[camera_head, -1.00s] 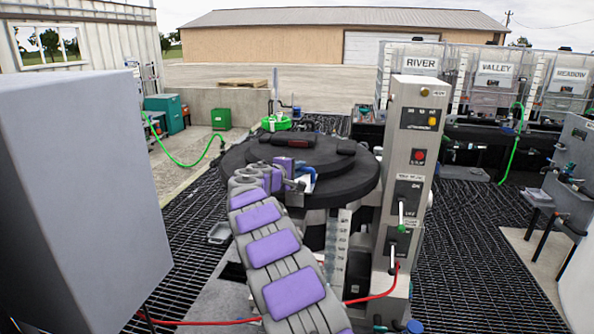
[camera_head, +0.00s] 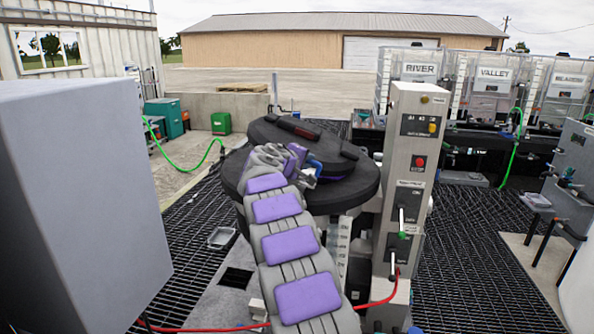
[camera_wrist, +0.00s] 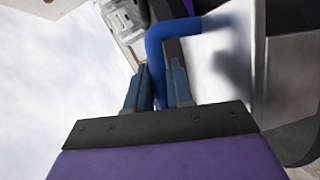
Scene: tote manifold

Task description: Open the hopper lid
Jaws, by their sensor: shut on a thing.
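The hopper has a round black lid (camera_head: 300,150) on a wide dark rim (camera_head: 350,190). The lid sits tilted, with its far left side higher than its right side. A blue bent handle (camera_head: 314,168) shows at the lid's near side, partly hidden by my arm. My gripper (camera_head: 308,172) is at this handle. In the wrist view, the blue handle (camera_wrist: 157,55) runs down between the two fingers of my gripper (camera_wrist: 157,85), which are shut on it. The opening under the lid is hidden.
A grey control column (camera_head: 408,170) with switches stands close on the right. A large grey box (camera_head: 85,190) is near on the left. Clear tanks (camera_head: 415,75) stand at the back right. A red hose (camera_head: 375,300) crosses below my arm. Dark grating surrounds the hopper.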

